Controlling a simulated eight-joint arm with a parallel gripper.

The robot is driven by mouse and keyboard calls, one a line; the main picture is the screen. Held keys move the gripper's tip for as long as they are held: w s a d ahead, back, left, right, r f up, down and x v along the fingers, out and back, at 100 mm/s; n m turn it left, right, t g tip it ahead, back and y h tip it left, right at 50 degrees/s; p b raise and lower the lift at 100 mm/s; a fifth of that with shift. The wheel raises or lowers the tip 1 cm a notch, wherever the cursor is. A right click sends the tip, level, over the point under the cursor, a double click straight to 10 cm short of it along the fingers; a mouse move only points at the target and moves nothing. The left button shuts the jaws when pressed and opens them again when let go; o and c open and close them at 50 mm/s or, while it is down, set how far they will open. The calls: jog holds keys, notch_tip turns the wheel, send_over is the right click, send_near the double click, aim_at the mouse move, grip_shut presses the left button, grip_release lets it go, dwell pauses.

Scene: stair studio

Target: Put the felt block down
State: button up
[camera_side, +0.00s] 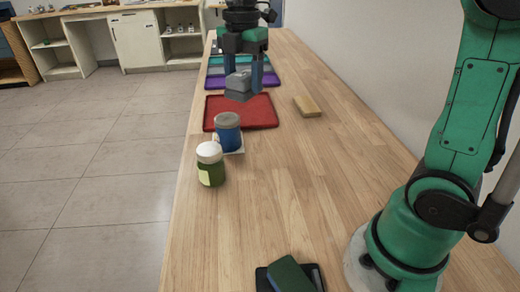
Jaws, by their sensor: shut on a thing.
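My gripper (242,82) is at the top middle of the side view, pointing down. Its two fingers are shut on the grey felt block (239,88), which has a lighter upper part and a darker lower part. The block appears held above the far part of a red tray (258,117). I cannot tell exactly how high it is over the tray.
A blue jar (228,134) on a white square and a green jar (211,170) with a white lid stand in front of the tray. A wooden block (307,106) lies right. Purple (270,79) and other trays lie behind. A green block (290,274) sits in a black tray (262,281).

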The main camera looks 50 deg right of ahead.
jog(key=d+m, duration=0.5)
jog(key=d, duration=0.5)
jog(key=m, duration=0.5)
send_over(310, 141)
notch_tip(310, 141, down, 20)
jog(key=shift+f, duration=0.2)
jog(key=shift+f, duration=0.1)
jog(key=o, duration=1.3)
